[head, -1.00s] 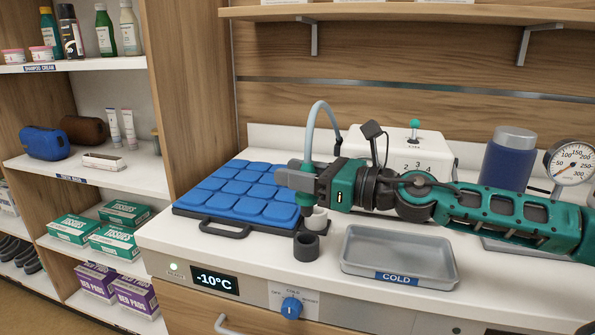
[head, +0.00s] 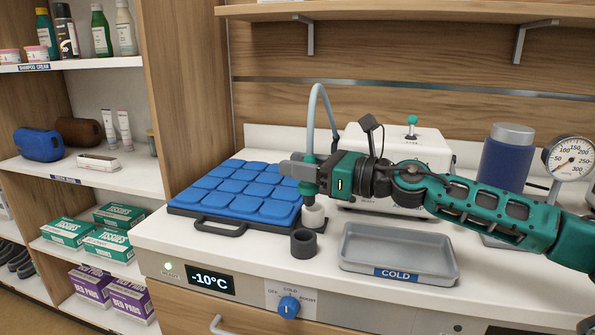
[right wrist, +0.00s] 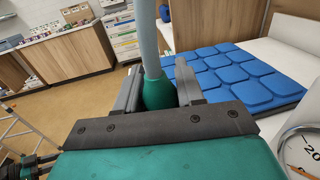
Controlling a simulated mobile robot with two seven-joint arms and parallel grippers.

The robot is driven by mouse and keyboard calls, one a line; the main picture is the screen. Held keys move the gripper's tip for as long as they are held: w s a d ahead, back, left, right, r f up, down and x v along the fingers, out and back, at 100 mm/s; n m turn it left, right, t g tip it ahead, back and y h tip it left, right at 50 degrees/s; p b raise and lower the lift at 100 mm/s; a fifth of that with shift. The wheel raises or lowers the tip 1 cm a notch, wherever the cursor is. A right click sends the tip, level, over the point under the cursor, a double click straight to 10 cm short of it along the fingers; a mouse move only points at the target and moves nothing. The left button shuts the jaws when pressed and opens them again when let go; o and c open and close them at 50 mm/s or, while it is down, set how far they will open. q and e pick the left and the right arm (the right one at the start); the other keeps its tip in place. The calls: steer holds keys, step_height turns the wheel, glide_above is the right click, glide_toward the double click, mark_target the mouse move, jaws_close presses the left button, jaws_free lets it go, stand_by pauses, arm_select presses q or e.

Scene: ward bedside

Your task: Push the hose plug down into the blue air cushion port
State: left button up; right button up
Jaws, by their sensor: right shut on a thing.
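The blue air cushion (head: 225,190) lies on the counter at the left, a grid of blue pads on a dark base with a handle. By its right front corner stand a pale round cup (head: 314,217) and a dark grey round cup (head: 304,243); which one is the cushion's port I cannot tell. My right gripper (head: 300,171) is shut on the green hose plug (head: 309,188), held upright with its lower end at the pale cup; the exact contact is unclear. The plug also shows between the fingers in the right wrist view (right wrist: 158,92). My left gripper is not in view.
A grey hose (head: 314,105) arches up from the plug and back toward a white pump box (head: 400,150). A grey COLD tray (head: 398,252) stands right of the cups. A blue jar (head: 507,165) and a gauge (head: 570,160) stand behind my right arm.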

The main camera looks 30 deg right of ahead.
steer(key=w+d, duration=0.1)
steer(key=w+d+f+b, duration=0.1)
steer(key=w+d, duration=0.1)
steer(key=shift+w+d, duration=0.2)
steer(key=shift+d, duration=0.1)
steer(key=shift+f+b, duration=0.6)
stand_by(0.3)
stand_by(0.3)
steer(key=shift+f+b, duration=0.5)
steer(key=shift+f+b, duration=0.45)
steer(key=shift+f, duration=0.05)
steer(key=shift+f+b, duration=0.4)
